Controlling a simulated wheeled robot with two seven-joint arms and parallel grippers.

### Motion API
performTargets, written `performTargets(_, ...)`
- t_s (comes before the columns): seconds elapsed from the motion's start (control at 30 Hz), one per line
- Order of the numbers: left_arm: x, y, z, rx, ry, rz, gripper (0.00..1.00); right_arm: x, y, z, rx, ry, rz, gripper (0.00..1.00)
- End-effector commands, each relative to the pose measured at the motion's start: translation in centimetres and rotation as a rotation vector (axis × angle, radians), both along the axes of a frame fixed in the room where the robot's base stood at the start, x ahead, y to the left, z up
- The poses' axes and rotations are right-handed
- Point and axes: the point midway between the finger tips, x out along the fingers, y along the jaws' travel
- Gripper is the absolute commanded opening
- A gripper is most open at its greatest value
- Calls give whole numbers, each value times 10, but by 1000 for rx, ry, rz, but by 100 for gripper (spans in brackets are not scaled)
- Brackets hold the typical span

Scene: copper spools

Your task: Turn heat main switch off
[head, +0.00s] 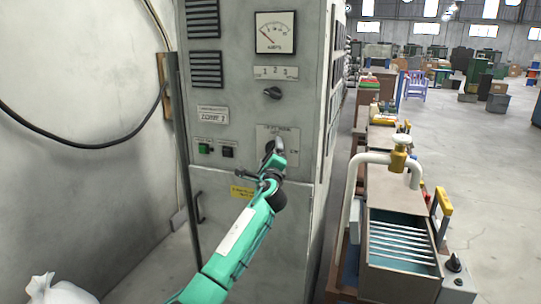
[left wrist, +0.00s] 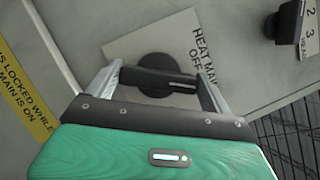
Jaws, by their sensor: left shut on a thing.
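The heat main switch is a black rotary knob with a bar handle (left wrist: 150,80) on a pale plate (left wrist: 125,45) printed "HEAT MAIN" and "OFF". In the head view, its plate (head: 291,134) is on the front of the grey cabinet (head: 225,75). My left gripper (head: 273,155) is at the knob and hides part of it. In the left wrist view its two fingers are at the two ends of the bar, shut on it. The bar lies nearly level in that view, tilted slightly down to the right. My right gripper is not in view.
An ammeter (head: 275,33) and a smaller selector knob (head: 272,93) are above the switch. A green button (head: 204,149) and a black button (head: 228,152) are to its left. A bench with a tap (head: 398,158) and slatted trough (head: 402,272) stands right.

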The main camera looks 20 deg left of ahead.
Motion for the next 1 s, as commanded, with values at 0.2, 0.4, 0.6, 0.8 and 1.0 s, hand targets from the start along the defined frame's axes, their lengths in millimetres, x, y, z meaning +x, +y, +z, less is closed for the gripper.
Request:
performTargets(0.2, 0, -1, 1, -202, 8, -1, 61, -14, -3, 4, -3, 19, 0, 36)
performTargets(0.4, 0, -1, 1, -363, 14, 0, 61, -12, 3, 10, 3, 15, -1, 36)
performTargets(0.6, 0, 0, 0, -478, 18, 1, 61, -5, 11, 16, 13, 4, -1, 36)
performTargets(0.8, 0, 0, -1, -549, 22, 2, 61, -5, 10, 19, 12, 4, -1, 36)
performTargets(1.0, 0, 0, -1, -577, 22, 3, 61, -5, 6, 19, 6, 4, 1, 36)
